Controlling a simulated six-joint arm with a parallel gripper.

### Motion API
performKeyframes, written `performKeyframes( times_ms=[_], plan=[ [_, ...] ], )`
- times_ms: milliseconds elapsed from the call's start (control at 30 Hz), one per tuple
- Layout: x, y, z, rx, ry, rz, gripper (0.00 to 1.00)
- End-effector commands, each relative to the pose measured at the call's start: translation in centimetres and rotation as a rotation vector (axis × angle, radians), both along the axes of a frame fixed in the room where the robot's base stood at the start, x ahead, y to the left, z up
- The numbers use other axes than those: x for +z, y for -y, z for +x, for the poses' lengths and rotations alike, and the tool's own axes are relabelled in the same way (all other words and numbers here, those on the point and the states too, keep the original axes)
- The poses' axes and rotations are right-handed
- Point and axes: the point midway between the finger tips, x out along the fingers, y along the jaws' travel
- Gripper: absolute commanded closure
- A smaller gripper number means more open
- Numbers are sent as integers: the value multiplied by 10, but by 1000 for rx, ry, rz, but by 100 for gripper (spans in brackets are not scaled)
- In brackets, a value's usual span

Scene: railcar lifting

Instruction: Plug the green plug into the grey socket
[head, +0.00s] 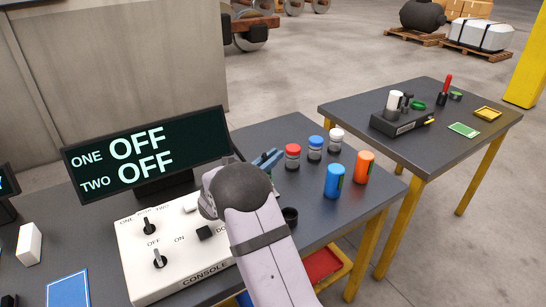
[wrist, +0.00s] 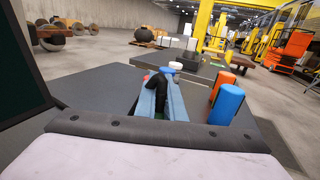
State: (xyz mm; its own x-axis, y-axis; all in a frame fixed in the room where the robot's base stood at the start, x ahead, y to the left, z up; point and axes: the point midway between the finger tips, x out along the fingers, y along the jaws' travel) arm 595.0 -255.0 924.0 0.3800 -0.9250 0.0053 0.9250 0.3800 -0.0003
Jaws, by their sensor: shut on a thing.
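My gripper (wrist: 162,98) has blue fingers and shows beyond the console's back right corner in the head view (head: 268,158). Its fingers are close together around a dark, bent piece, with a sliver of green (wrist: 158,116) low between them. This looks like the green plug, mostly hidden by the fingers. I cannot make out the grey socket in either view; my arm covers part of the near table.
The white console (head: 150,278) with switches stands before a display (head: 147,155) reading ONE OFF, TWO OFF. Red, blue and white-capped jars (head: 292,157), a blue can (head: 334,181) and an orange can (head: 364,167) stand right of my gripper. A second table (head: 440,150) stands farther right.

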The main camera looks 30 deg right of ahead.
Motion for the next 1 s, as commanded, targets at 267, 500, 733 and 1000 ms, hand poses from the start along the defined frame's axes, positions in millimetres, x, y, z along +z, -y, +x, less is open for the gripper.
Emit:
performKeyframes(
  times_ms=[267,500,733,1000],
  plan=[
    [-7,0,0,0,1,-1,100],
    [-12,0,0,0,1,-1,100],
    [-14,0,0,0,1,-1,72],
    [-14,0,0,0,0,0,69]
  ],
)
